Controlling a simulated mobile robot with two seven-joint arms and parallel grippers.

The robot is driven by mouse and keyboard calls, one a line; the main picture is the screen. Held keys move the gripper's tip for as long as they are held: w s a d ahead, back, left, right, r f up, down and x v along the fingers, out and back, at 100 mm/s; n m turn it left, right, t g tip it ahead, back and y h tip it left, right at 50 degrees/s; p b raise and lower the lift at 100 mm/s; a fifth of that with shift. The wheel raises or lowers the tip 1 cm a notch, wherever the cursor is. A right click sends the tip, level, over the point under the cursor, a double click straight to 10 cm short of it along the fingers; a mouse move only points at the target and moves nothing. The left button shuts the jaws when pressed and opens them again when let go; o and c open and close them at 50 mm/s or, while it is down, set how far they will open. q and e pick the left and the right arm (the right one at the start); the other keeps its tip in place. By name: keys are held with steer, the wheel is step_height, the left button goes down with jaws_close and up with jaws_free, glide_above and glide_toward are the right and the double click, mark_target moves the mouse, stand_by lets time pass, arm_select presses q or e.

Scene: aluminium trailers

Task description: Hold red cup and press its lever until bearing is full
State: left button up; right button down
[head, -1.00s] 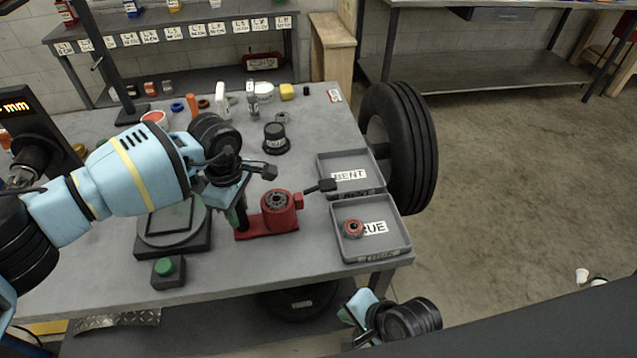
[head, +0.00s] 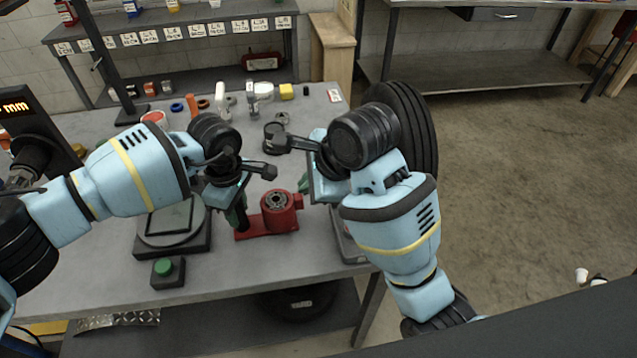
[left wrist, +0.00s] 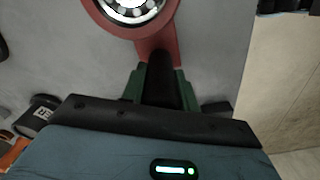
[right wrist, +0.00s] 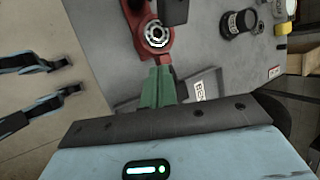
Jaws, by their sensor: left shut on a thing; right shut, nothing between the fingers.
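The red cup (head: 276,222) stands on its red base on the bench, with a round bearing (head: 275,199) in its top. The bearing also shows in the left wrist view (left wrist: 132,8) and the right wrist view (right wrist: 156,34). My left gripper (head: 240,217) is shut on the cup's black post (left wrist: 162,80), left of the cup. My right gripper (head: 305,184) is shut and empty, just right of the cup. In the right wrist view its green fingertips (right wrist: 160,72) are close to the cup's red side stub (right wrist: 165,59); I cannot tell whether they touch. The lever's black end is hidden.
The BENT tray (right wrist: 211,82) is partly hidden under my right arm. A round scale (head: 157,238) and a green button (head: 165,267) are left of the cup. A black tyre (head: 425,130) stands at the bench's right edge. A black round part (head: 270,140) stands behind.

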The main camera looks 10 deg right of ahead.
steer(key=w+r+t, duration=0.1)
steer(key=w+r, duration=0.3)
steer(key=r, duration=0.2)
steer(key=shift+w+r+t+h, duration=0.15)
steer(key=shift+t+h, duration=0.15)
steer(key=shift+h, duration=0.1)
step_height(320, 180, down, 8)
steer(key=d, duration=0.2)
steer(key=shift+d+f, duration=0.25)
steer(key=shift+d, duration=0.05)
steer(key=shift+f, duration=0.1)
stand_by(1.9)
steer(key=shift+d+f, duration=0.1)
steer(key=shift+f, duration=0.2)
steer(key=shift+d+f, duration=0.2)
steer(key=shift+f, duration=0.4)
steer(key=shift+d+f, duration=0.2)
steer(key=shift+f, duration=0.35)
stand_by(1.7)
steer(key=shift+r, duration=0.1)
steer(key=shift+a+r, duration=0.25)
steer(key=shift+r, duration=0.45)
steer(key=shift+a+r, duration=0.2)
steer(key=shift+r, duration=0.5)
